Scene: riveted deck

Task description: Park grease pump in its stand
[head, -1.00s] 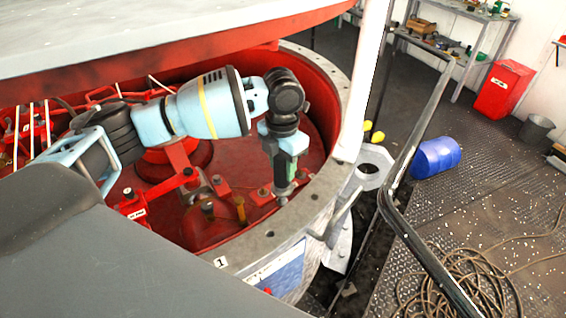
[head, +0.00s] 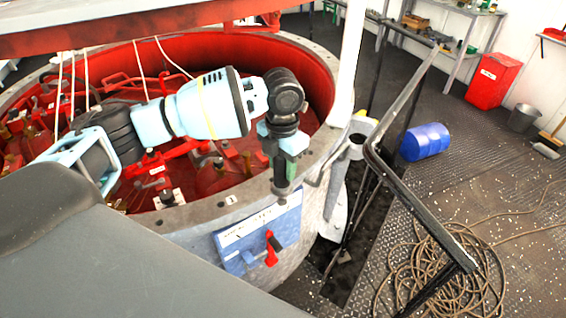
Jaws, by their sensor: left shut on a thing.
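My left gripper (head: 283,160) points down at the near rim of the round red-lined housing, its tip overlapping the rim and the top of a blue panel (head: 232,246) in the picture. It is shut on a slim green and dark grey thing (head: 281,188), which looks like the grease pump; the jaws hide much of it. I cannot tell whether its lower end touches anything. No stand can be made out for certain; a pale grey bracket with a hole (head: 357,139) sits outside the rim to the right. My right gripper is not in view.
A metal handrail (head: 408,190) and white post (head: 349,60) stand to the right. A blue drum (head: 425,143), coiled hose (head: 440,275), red bin (head: 497,82) and grey bucket (head: 523,118) are on the deck.

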